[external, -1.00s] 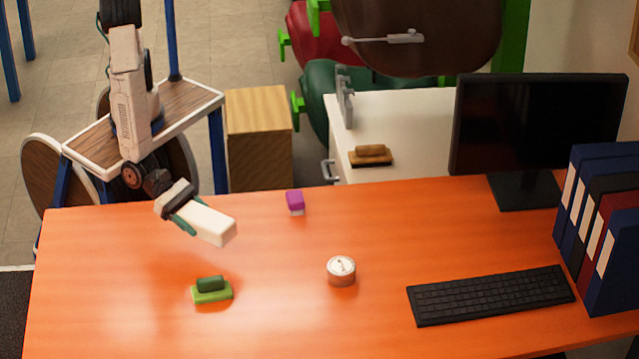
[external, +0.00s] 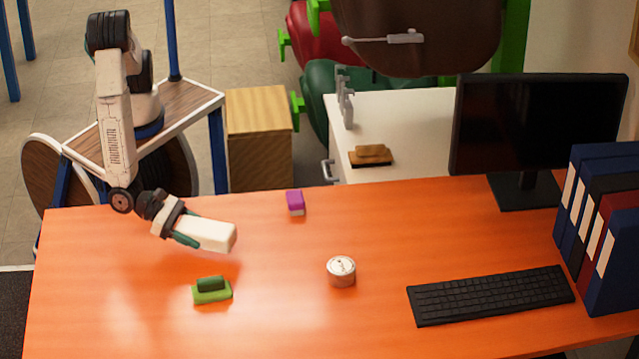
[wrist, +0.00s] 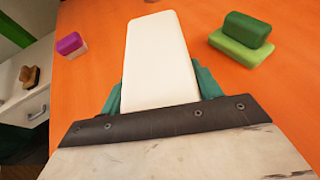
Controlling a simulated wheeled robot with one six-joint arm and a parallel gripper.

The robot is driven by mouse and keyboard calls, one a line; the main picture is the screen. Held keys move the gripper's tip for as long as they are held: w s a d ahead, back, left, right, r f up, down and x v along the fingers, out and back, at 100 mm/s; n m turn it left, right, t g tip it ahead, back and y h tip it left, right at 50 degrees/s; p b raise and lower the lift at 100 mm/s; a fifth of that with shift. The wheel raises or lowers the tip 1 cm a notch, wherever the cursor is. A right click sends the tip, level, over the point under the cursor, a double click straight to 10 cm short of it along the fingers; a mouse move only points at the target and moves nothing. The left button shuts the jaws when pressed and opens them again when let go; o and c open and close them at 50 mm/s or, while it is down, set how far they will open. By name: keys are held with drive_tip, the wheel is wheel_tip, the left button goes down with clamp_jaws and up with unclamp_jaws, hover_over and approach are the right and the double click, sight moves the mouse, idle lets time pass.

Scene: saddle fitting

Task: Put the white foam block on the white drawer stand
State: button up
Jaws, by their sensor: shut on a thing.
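The white foam block (external: 206,234) is held in my gripper (external: 190,236) above the left part of the orange table. In the wrist view the block (wrist: 158,60) sticks out from between the green fingers of my gripper (wrist: 160,88), which are shut on its sides. The white drawer stand (external: 410,110) is behind the table, right of centre; its drawer front (wrist: 22,112) shows at the left of the wrist view. A brown brush-like block (external: 371,155) and a grey upright metal part (external: 345,97) are on its top. My gripper is well left of it.
On the orange table (external: 270,310) are a green block-shaped eraser (external: 211,290), a purple and white eraser (external: 295,202), a round white tin (external: 341,270), a keyboard (external: 490,295), a monitor (external: 538,125) and binders (external: 605,230). A wooden box (external: 258,135) stands behind.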

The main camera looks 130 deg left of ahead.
hover_over(207, 265)
drive_tip(key=shift+a+f, duration=0.1)
drive_tip(key=shift+f, duration=1.9)
drive_tip(key=shift+f, duration=0.1)
drive_tip(key=o, duration=1)
